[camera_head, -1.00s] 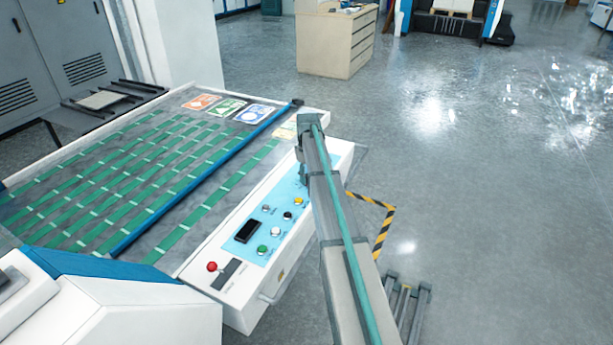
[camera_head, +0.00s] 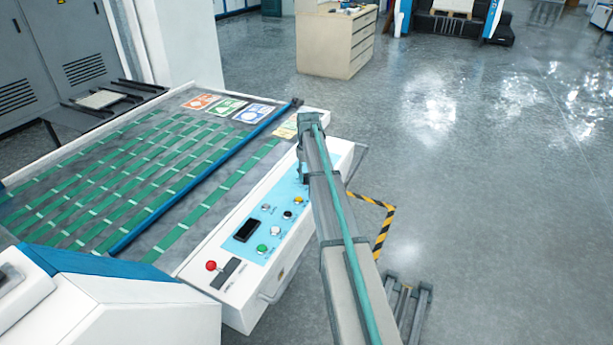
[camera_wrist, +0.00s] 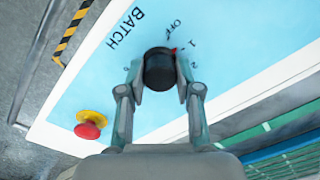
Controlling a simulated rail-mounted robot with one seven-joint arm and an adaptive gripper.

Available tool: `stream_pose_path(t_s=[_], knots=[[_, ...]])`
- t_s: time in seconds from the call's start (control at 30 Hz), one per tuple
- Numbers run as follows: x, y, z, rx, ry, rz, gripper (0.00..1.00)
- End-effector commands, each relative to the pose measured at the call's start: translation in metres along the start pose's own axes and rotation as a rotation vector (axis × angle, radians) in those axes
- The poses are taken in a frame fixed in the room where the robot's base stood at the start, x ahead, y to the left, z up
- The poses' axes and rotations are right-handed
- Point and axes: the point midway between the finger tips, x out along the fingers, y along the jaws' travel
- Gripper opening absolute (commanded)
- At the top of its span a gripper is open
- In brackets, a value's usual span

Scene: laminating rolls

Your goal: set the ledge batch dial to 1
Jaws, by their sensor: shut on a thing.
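The batch dial (camera_wrist: 158,72) is a round black knob on the light blue panel in the wrist view, below the word BATCH. Its red pointer mark (camera_wrist: 174,51) faces the upper right, between OFF and the 1 and close to the tick by the 1. I cannot tell whether it lines up exactly. My gripper (camera_wrist: 160,86) is shut on the dial, one finger on each side. In the head view my arm covers the dial and most of the gripper, at the far end of the ledge panel (camera_head: 243,251).
A red and yellow emergency button (camera_wrist: 90,125) sits left of the dial in the wrist view. Several small buttons, a dark display (camera_head: 247,230) and a red-knobbed lever (camera_head: 211,266) are nearer on the ledge. The belt table (camera_head: 175,238) lies to the left; open floor lies right.

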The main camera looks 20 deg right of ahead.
Motion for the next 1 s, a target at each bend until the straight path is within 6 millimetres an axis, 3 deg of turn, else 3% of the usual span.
stream_pose_path(t_s=[0.4, 0.93, 0.97, 1.0], knots=[[0.0000, -0.0001, 0.0000, 0.213, 0.005, 0.000, 0.00], [-0.0004, -0.0001, -0.0002, 0.243, 0.006, 0.000, 0.00], [-0.0004, -0.0001, -0.0002, 0.243, 0.006, 0.000, 0.35], [-0.0004, -0.0001, -0.0002, 0.243, 0.006, 0.000, 0.42]])
